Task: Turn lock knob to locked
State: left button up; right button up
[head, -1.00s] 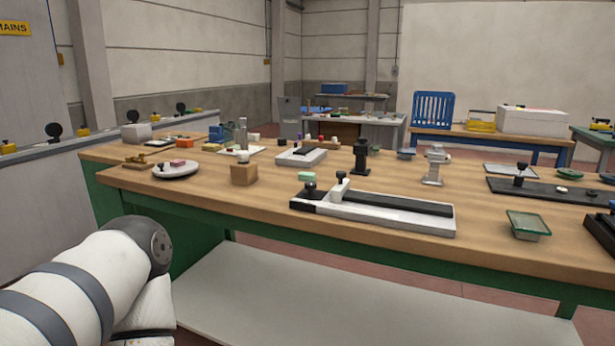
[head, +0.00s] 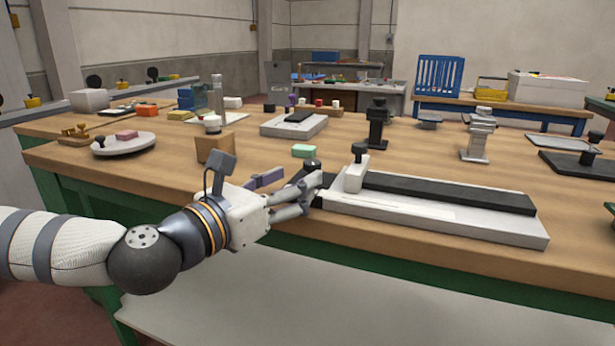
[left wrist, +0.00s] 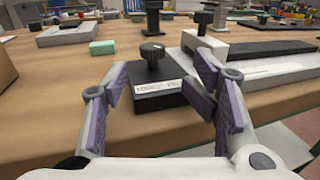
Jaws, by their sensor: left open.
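The lock knob (head: 312,165) is a small black knob on a black block at the left end of a long white fixture (head: 440,215). In the left wrist view the knob (left wrist: 152,52) stands upright on the black block (left wrist: 155,92), which bears a white label. My left gripper (head: 290,186) reaches in from the left, low at the table's front edge. In the left wrist view its open fingers (left wrist: 160,82) spread on either side of the block's near part, with the knob beyond, between them in the picture. Contact cannot be told. My right gripper is not in view.
A white upright with a black knob (head: 359,150) stands close right of the lock block. A green block (head: 304,151) lies just behind it. A wooden block (head: 215,148) and a round white plate (head: 123,144) are to the left. Bare tabletop (head: 420,160) lies behind the fixture.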

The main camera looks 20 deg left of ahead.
aim_at(306, 166)
pick_arm(q)
jog(key=x, duration=0.4)
jog(key=a+r+x, duration=0.1)
jog(key=shift+w+d+f, duration=0.1)
jog(key=shift+w+d, duration=0.05)
jog(key=shift+w, duration=0.4)
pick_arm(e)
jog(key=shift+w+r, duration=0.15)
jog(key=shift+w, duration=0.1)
pick_arm(q)
jog(key=c, duration=1)
jog(key=shift+f, duration=0.1)
grip_shut()
jog(key=o, duration=1)
grip_release()
jog(key=shift+s, duration=0.1)
jog(key=s+a+p, duration=0.1)
jog(key=s+a, duration=0.6)
jog(key=s, duration=0.4)
jog(key=shift+s+a+p, duration=0.25)
jog(key=shift+p, duration=0.1)
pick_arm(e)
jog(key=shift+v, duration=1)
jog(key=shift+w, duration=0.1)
